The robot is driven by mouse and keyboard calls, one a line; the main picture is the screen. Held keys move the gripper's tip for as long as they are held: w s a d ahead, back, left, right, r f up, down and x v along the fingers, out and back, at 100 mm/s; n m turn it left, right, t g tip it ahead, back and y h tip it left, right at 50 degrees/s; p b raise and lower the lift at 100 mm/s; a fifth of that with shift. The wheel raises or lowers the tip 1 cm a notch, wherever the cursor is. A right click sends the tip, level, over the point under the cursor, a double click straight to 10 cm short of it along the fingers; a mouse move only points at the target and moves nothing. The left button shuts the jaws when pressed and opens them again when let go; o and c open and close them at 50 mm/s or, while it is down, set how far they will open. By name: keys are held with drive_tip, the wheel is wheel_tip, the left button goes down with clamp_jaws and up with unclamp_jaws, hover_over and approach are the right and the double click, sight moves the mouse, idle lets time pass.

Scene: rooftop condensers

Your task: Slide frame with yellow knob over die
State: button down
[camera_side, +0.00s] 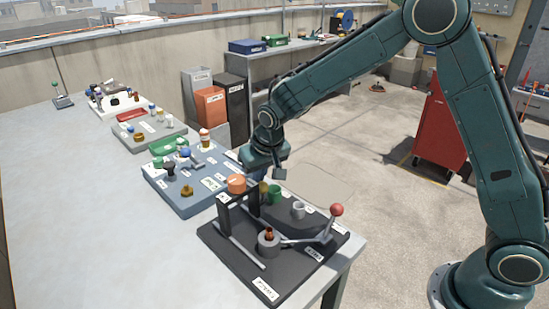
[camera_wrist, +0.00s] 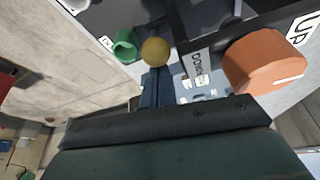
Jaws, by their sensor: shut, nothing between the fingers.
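The black frame (camera_side: 223,214) stands upright at the back of a dark fixture board (camera_side: 225,250). Its yellow knob (camera_side: 263,188) also shows in the wrist view (camera_wrist: 155,52). The die (camera_side: 268,244) is a grey cylinder with a copper-coloured piece on top, in front of the frame and apart from it. My gripper (camera_wrist: 156,76) is shut and empty, with its fingertips right beside the yellow knob. I cannot tell whether they touch it. In the side view, the fingertips are hard to make out behind the knob.
An orange knob (camera_side: 236,184) sits at the frame's top. A green cup (camera_side: 274,194) and a white cup (camera_side: 298,210) stand beside the frame. A blue-grey board (camera_side: 190,204) lies behind.

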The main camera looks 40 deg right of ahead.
drive_tip(key=s, duration=1)
drive_tip(key=shift+s, duration=0.25)
drive_tip(key=shift+f, duration=0.1)
drive_tip(key=w, duration=0.4)
drive_tip(key=v, duration=1.1)
drive_tip(key=shift+w+d, duration=0.25)
drive_tip(key=shift+d, duration=0.2)
